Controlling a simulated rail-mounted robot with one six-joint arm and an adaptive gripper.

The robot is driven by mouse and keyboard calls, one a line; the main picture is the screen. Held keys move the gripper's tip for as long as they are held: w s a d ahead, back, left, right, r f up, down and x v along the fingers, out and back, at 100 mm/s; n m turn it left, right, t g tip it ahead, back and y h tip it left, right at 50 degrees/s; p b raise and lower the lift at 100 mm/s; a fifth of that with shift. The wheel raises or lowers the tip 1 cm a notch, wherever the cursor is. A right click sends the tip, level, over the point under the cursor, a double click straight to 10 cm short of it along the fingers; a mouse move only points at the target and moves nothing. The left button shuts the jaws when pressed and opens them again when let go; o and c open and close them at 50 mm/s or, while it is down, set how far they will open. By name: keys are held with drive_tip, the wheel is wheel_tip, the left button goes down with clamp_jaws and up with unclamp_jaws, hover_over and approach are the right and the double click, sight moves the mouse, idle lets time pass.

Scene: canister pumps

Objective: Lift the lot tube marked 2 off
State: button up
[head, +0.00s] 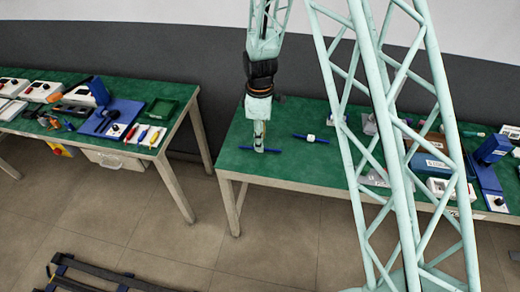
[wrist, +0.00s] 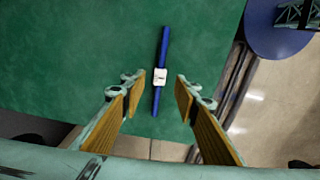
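A blue tube with a white label (wrist: 160,77) lies on the green table top, and it also shows in the head view (head: 273,150) below my gripper. The mark on its label is too small to read surely. My gripper (wrist: 155,90) is open, its two fingers on either side of the tube in the wrist view, with clear gaps to it. In the head view my gripper (head: 260,143) points down over the tube's middle and hides its label. A second blue tube with a white label (head: 311,138) lies to the right; its mark is also unreadable.
The table's front edge (head: 290,185) is close to the first tube. Boxes and a blue stand (head: 492,150) are on the right part of this table. A separate table (head: 170,82) with tools stands left across a gap. Green surface around the tubes is clear.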

drive_tip(key=shift+f, duration=1.8)
drive_tip(key=c, duration=0.8)
